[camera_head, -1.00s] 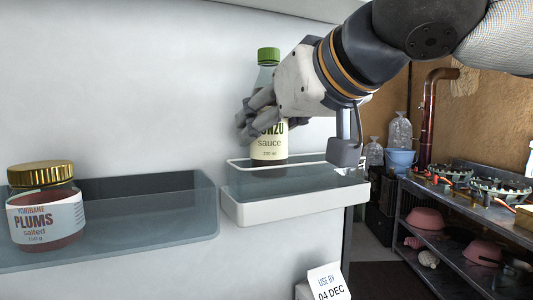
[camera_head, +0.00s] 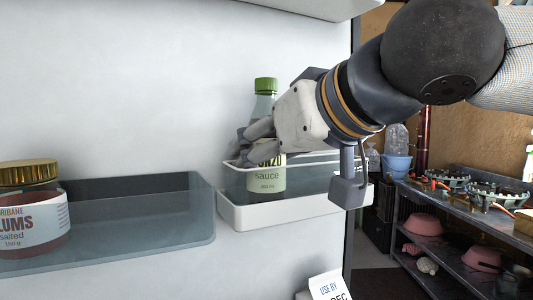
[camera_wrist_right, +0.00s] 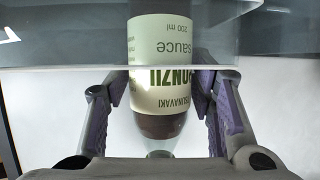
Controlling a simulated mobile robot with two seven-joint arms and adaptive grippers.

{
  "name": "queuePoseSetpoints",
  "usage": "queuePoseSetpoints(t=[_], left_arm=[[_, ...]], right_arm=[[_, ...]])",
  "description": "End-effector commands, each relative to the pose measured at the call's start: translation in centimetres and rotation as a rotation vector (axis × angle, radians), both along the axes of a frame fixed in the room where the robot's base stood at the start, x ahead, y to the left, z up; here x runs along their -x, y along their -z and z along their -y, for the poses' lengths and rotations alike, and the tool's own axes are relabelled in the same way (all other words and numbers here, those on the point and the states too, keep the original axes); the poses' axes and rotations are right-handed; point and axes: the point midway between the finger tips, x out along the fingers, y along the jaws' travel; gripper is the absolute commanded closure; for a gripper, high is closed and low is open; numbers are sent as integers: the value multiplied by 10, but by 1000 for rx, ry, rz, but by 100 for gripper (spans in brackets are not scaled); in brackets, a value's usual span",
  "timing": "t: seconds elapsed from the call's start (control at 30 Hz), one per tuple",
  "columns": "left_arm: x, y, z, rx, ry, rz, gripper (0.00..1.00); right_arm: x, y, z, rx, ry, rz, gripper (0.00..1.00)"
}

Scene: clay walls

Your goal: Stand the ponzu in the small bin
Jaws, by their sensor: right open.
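The ponzu bottle (camera_head: 267,182), with a green cap and pale label, is upright in the small bin (camera_head: 290,212) on the door, its lower part seen through the clear front. My right gripper (camera_head: 250,150) is at the bottle's middle and hides part of the label. In the right wrist view the bottle (camera_wrist_right: 158,85) shows upside down between the two fingers (camera_wrist_right: 162,112), with gaps visible on both sides, so the gripper is open around it. The bottle's base is hard to make out. My left gripper is not in view.
A wider clear bin (camera_head: 140,225) to the left holds a plums jar (camera_head: 30,215). A use-by card (camera_head: 328,286) is below the small bin. A metal shelf (camera_head: 470,225) with pink bowls stands at the right. The white door panel is behind the bottle.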

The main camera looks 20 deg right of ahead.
Motion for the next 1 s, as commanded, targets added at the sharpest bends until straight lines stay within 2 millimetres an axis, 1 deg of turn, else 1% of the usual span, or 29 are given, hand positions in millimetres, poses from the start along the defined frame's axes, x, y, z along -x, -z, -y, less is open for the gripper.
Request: queuePoseSetpoints(t=[0.03, 0.07, 0.2, 0.4, 0.5, 0.6, 1.0], left_arm=[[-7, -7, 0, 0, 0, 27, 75], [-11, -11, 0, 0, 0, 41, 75], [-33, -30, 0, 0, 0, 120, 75], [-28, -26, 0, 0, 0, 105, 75], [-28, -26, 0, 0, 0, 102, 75], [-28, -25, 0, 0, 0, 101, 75], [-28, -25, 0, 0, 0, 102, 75]], right_arm=[[13, -12, 2, 1, -1, 16, 50], [21, -17, 4, 1, -1, 20, 50], [61, -38, 14, -1, 0, 34, 50], [92, -42, 25, -1, 0, 8, 50], [100, -45, 28, 1, -1, 4, 50], [104, -46, 29, 1, -1, 3, 50], [104, -46, 28, 1, 0, 4, 50]])
